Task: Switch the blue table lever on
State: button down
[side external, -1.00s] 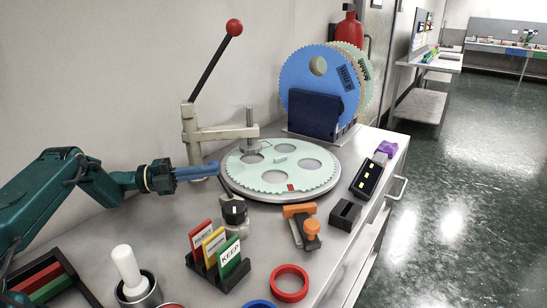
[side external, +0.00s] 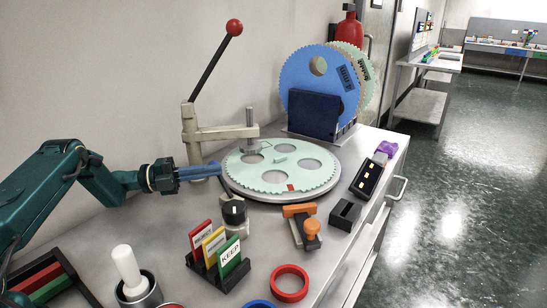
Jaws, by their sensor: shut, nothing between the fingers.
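My gripper (side external: 216,171) is at the left of centre, pointing right, with its blue fingers together and empty. Its tips are beside the left rim of the round lapping table (side external: 236,190), in front of the clamp post's foot in this view. A small grey unit with a black knob (side external: 234,212) stands below the fingertips, and a thin dark stick (side external: 224,187) rises from it towards them. I cannot tell whether the stick is blue or whether the fingers touch it. No other lever that is clearly blue shows on the table.
A tall lever with a red ball (side external: 234,27) rises from the beige clamp post (side external: 191,135). Red, yellow and green cards (side external: 215,247), an orange stamp-like tool (side external: 311,230), a red ring (side external: 290,283) and a white-handled pestle (side external: 126,268) crowd the front. Blue disc (side external: 318,80) stands behind.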

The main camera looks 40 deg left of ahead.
jog(key=d+m+g+y, duration=0.1)
jog(key=d, duration=0.2)
jog(key=d+m+g+y, duration=0.1)
jog(key=d+m+y, duration=0.1)
jog(key=d+f+m+g+y, duration=0.1)
jog(key=d+m+y, duration=0.1)
jog(key=d, duration=0.1)
jog(key=shift+d+f, duration=0.1)
jog(key=shift+d, duration=0.25)
jog(key=shift+s+f+y, duration=0.1)
jog(key=shift+y, duration=0.3)
jog(key=v, duration=0.9)
jog(key=s+d+r+m+g+h, duration=0.1)
jog(key=s+d+r+m+g, duration=0.15)
jog(key=d+r+m, duration=0.65)
jog(key=s+d+m+g+y, duration=0.1)
jog(key=s+d+m+g, duration=0.2)
jog(key=s+d+m, duration=0.4)
jog(key=s+m, duration=0.3)
jog(key=m, duration=0.1)
jog(key=shift+s+y, duration=0.25)
jog(key=shift+y, duration=0.05)
